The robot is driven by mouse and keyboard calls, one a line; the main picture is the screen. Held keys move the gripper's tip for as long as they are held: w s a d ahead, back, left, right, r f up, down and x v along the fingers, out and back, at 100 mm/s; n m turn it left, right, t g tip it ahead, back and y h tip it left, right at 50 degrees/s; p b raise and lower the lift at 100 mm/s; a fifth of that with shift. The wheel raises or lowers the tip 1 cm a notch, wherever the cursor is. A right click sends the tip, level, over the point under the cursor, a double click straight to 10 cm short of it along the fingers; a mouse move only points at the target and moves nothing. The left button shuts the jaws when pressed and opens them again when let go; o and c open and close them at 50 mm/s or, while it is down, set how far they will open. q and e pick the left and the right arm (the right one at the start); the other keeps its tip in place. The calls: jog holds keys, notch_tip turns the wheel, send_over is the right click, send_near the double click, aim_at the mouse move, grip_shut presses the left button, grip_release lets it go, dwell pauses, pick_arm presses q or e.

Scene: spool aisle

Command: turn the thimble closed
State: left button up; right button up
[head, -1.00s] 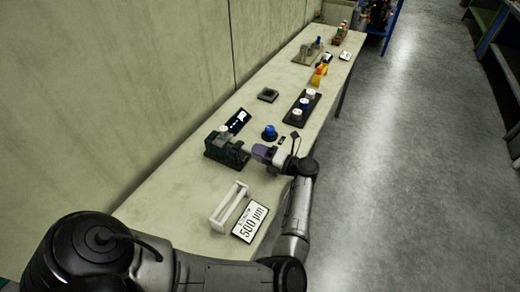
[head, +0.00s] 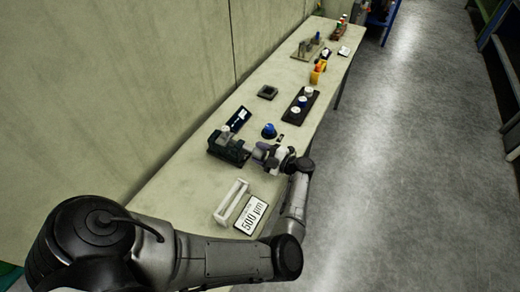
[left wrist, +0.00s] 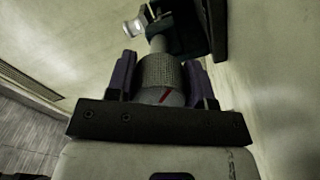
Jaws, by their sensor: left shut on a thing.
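The thimble (left wrist: 160,72) is a grey knurled cylinder with a smooth pale end bearing a red mark, seen in the left wrist view. My left gripper (left wrist: 162,80) has its two purple fingers on either side of it and is shut on it. In the head view the left gripper (head: 262,153) meets the right end of a dark green device (head: 228,148) on the bench, and the thimble is hard to make out there. A bare spindle leads from the thimble toward the dark body in the wrist view. My right gripper is not in view.
A white card reading 500 µm (head: 251,215) and a white open frame (head: 230,203) lie at the near end of the bench. A blue knob (head: 269,131) stands just behind the gripper. A black tray (head: 301,106) with round pieces lies farther back.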

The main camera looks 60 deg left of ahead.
pick_arm(q)
jog(key=shift+m+p, duration=0.4)
jog(key=shift+m, duration=0.4)
jog(key=shift+f, duration=0.1)
jog(key=o, duration=0.9)
jog(key=shift+o, duration=0.2)
jog(key=shift+d, duration=0.1)
jog(key=b+v, duration=0.2)
jog(key=v, duration=1.1)
jog(key=shift+d, duration=0.3)
jog(key=shift+w, duration=0.15)
